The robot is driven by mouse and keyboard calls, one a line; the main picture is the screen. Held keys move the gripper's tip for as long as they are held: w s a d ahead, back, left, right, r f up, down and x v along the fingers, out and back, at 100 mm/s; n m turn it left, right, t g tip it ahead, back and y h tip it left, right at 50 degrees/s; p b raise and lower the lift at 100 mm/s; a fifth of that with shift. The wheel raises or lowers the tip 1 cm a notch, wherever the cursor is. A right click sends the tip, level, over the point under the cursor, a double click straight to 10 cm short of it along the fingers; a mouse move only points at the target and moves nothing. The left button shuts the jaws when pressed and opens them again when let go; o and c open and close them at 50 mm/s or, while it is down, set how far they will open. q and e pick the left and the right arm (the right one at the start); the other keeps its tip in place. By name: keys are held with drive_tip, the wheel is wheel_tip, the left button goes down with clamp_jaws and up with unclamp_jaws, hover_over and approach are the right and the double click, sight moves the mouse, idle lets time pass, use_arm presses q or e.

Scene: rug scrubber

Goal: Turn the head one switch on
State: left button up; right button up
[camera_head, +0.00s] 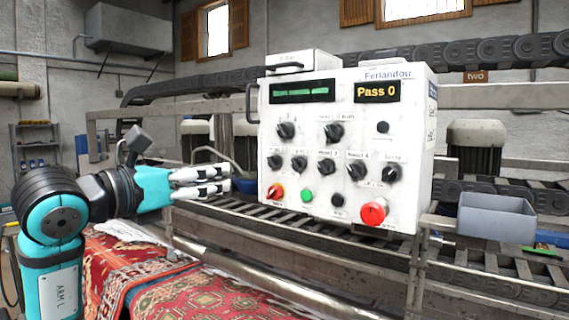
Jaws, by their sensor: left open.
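A white control box (420,140) marked "Ferlandou" stands in the middle of the view. A row of several black rotary switches crosses its front. The leftmost one (275,161) appears to be the head one switch; its label is too small to read surely, and its exact pointing direction is unclear. My left gripper (229,180) is left of the box, at about the height of the lower switches. Its white fingers point right toward the box, apart from the switch and empty. My right gripper does not show.
A roller conveyor (490,265) runs behind and below. A patterned red rug (190,295) lies at the lower left.

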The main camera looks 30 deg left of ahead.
sight(269, 164)
use_arm(q)
drive_tip(key=w+p, duration=0.2)
drive_tip(key=w, duration=0.3)
drive_tip(key=w+p, duration=0.3)
drive_tip(key=w, duration=0.3)
drive_tip(key=w+d+p, duration=0.1)
drive_tip(key=w+p, duration=0.1)
drive_tip(key=w, duration=0.3)
drive_tip(key=shift+w+r, duration=0.1)
drive_tip(key=shift+w, duration=0.1)
drive_tip(key=shift+w+p, duration=0.4)
drive_tip(key=shift+w, duration=0.1)
clamp_jaws()
